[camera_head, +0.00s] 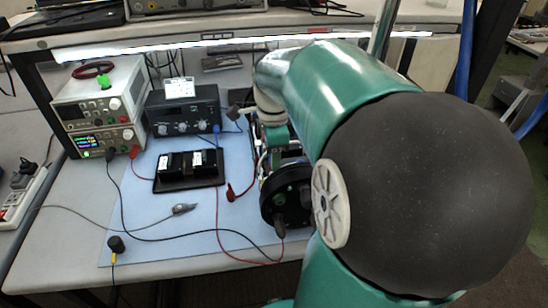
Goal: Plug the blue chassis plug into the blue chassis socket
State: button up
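I cannot pick out a blue chassis plug with certainty. A small blue spot (216,129) shows at the lower right of the black instrument (183,110), with a thin blue wire near it. I cannot tell whether it is the socket or a plug seated there. My green arm reaches over from the right, and its wrist end bends down beside the black round cylinder (287,194). The arm hides part of the cylinder. My gripper's fingers cannot be made out at this wrist end, so its opening and anything in it are unclear.
Stacked power supplies (101,105) stand at the left. A black tray (188,172) with dark blocks lies on the light-blue mat (155,242). A red plug (231,192), a grey connector (183,209), a black plug (116,245) and loose cables lie around. The mat's front has bare patches.

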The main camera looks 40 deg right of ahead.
grip_shut()
jog(key=shift+r, duration=0.1)
jog(key=shift+r, duration=2.9)
